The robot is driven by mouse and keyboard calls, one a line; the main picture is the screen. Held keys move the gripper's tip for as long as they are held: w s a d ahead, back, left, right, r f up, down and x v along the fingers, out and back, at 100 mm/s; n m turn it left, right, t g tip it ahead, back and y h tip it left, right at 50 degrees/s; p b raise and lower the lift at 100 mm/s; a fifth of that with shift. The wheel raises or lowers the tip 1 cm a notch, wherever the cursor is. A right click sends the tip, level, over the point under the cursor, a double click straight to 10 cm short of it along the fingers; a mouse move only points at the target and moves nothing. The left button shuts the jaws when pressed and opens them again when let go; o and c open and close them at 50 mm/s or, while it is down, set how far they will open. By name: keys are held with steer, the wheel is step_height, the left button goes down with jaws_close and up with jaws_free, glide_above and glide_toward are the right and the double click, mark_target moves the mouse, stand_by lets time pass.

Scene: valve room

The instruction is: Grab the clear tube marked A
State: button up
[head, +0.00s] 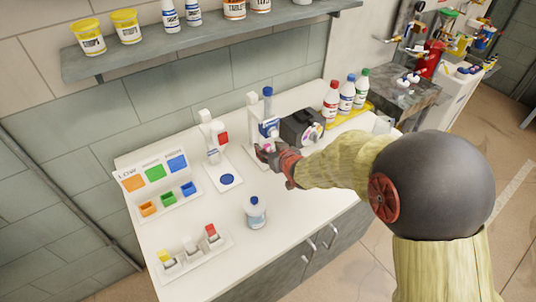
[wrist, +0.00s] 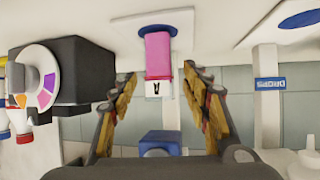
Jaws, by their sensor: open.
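The tube marked A (wrist: 158,52) shows in the wrist view with a pink body and a pale band bearing an upside-down A. One end meets a blue ring on a white plate (wrist: 183,20). My gripper (wrist: 158,82) is open, with one finger on each side of the tube's marked end. Gaps show between the fingers and the tube. In the head view my gripper (head: 266,152) is at the white dispenser stand (head: 252,108), and a bit of pink shows there. Most of the tube is hidden in that view.
A black device with a coloured dial (wrist: 62,85) stands close beside my gripper. A blue block (wrist: 160,143) lies beyond the tube's marked end. A white bottle (head: 255,212) and another white stand (head: 215,150) are on the counter. Free counter (head: 275,245) lies at the front.

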steer(key=shift+w+a+f, duration=0.2)
steer(key=shift+w+f, duration=0.05)
steer(key=shift+w, duration=0.3)
steer(key=shift+c, duration=0.3)
steer(key=c, duration=1.1)
jaws_close()
steer(key=shift+r, duration=0.1)
